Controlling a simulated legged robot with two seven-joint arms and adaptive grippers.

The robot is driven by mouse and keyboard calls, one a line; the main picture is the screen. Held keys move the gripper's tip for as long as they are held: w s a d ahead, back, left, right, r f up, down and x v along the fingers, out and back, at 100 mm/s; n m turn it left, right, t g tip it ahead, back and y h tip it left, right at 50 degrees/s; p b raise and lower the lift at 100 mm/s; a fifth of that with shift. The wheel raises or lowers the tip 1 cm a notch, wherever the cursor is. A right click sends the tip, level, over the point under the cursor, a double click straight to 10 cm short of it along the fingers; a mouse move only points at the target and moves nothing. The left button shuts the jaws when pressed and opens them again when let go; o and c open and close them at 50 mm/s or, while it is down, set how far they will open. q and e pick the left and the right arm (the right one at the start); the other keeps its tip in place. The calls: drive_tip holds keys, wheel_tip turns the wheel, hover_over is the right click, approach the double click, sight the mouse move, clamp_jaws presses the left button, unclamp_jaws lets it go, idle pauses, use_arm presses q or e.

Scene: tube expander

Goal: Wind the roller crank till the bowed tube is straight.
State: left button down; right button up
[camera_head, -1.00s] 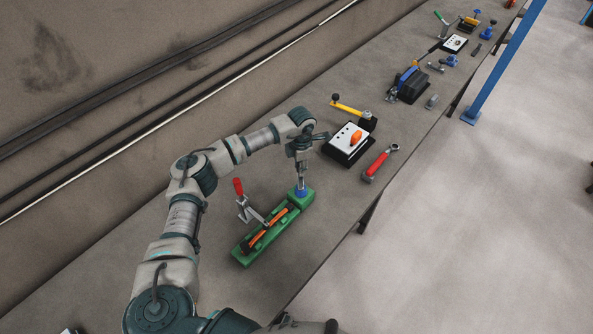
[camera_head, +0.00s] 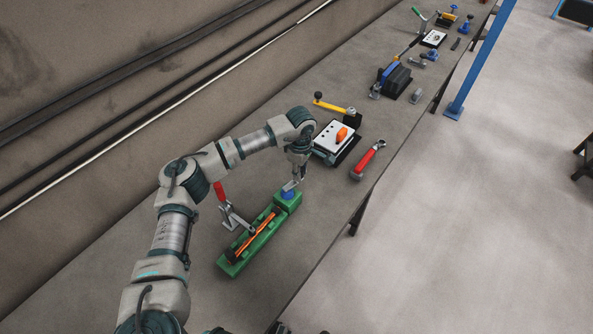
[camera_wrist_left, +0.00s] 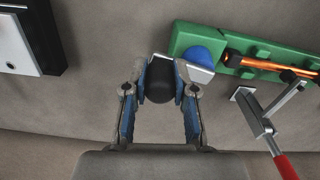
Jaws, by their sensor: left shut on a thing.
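A green fixture (camera_head: 228,266) lies on the bench and holds an orange tube (camera_head: 256,236) along its length. The tube looks nearly straight; a slight bow would be hard to tell. At the fixture's far end is a blue hub (camera_head: 288,195) with a grey crank arm. In the left wrist view the crank arm runs from the blue hub (camera_wrist_left: 201,55) to a black knob (camera_wrist_left: 160,82). My left gripper (camera_wrist_left: 160,90) is shut on this knob, beside the fixture's end. In the head view the left gripper (camera_head: 295,181) partly hides the crank. My right gripper is out of view.
A red-handled toggle clamp (camera_head: 220,193) stands at the fixture's left side. A white-topped box (camera_head: 333,138) with an orange knob and a red-handled ratchet (camera_head: 368,160) lie beyond. More tools line the bench farther back.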

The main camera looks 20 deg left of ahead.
use_arm(q)
drive_tip(key=shift+s+d+m+b, duration=0.45)
drive_tip(key=shift+s+m+b, duration=0.3)
drive_tip(key=shift+m, duration=1.2)
drive_tip(key=shift+s+d+m+b, duration=0.5)
drive_tip(key=shift+s+m+b, duration=0.25)
drive_tip(key=shift+m, duration=1.25)
drive_tip(key=shift+s+d+m+b, duration=0.45)
drive_tip(key=shift+s+m+b, duration=0.3)
drive_tip(key=shift+m, duration=1.2)
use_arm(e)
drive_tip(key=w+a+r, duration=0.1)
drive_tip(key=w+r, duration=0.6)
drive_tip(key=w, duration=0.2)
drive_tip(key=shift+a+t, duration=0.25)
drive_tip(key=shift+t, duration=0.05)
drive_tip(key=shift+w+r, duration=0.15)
use_arm(q)
drive_tip(key=c, duration=0.9)
unclamp_jaws()
